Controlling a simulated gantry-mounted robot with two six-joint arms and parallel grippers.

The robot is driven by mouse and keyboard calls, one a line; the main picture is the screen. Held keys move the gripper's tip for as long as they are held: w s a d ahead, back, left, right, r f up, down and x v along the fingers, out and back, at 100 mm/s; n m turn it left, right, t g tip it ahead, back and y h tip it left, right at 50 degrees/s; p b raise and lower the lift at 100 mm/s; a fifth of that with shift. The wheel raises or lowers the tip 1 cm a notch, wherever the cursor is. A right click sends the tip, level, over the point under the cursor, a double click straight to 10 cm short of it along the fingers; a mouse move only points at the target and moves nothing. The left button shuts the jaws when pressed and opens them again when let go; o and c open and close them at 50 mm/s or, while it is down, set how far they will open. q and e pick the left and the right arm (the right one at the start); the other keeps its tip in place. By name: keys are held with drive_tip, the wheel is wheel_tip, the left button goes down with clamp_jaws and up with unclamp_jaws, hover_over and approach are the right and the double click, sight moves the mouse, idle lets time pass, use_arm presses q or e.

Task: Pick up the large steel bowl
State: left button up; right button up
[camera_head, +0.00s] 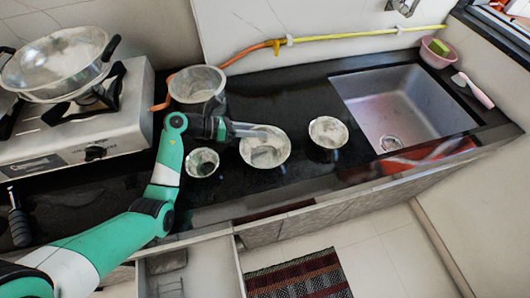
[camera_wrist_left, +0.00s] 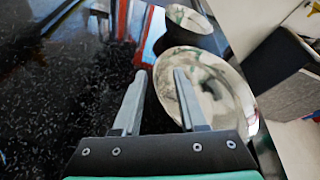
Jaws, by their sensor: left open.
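The large steel bowl (camera_head: 268,155) stands upright on the black counter, the biggest of three bowls in a loose row. My left gripper (camera_head: 262,131) reaches in from the left with its fingers over the bowl's far left part. In the left wrist view the gripper (camera_wrist_left: 160,75) is open, with nothing between its fingers but the area of the bowl's rim. One finger overlaps the inside of the bowl (camera_wrist_left: 225,100); the other lies outside it. I cannot tell whether either finger touches it. My right gripper does not show.
A smaller bowl (camera_head: 328,132) stands to the right, and another small bowl (camera_head: 202,163) to the left, near my arm. A steel pot (camera_head: 197,84) stands behind my gripper. The sink (camera_head: 405,105) is at the right, the stove (camera_head: 95,130) at the left. An open drawer (camera_head: 190,268) is below.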

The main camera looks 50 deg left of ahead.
use_arm(q)
clamp_jaws()
idle(0.3)
drive_tip(key=shift+r, duration=0.1)
drive_tip(key=r+p, duration=0.2)
drive_tip(key=r, duration=0.1)
drive_tip(key=r+p, duration=0.1)
drive_tip(key=shift+s+d+r+p, duration=0.3)
drive_tip(key=shift+r+p, duration=0.05)
drive_tip(key=shift+r, duration=0.05)
drive_tip(key=s+d+r+p, duration=0.6)
drive_tip(key=s+d+r, duration=0.2)
drive_tip(key=s+d, duration=0.1)
drive_tip(key=shift+d+p, duration=0.3)
drive_tip(key=shift+d, duration=0.1)
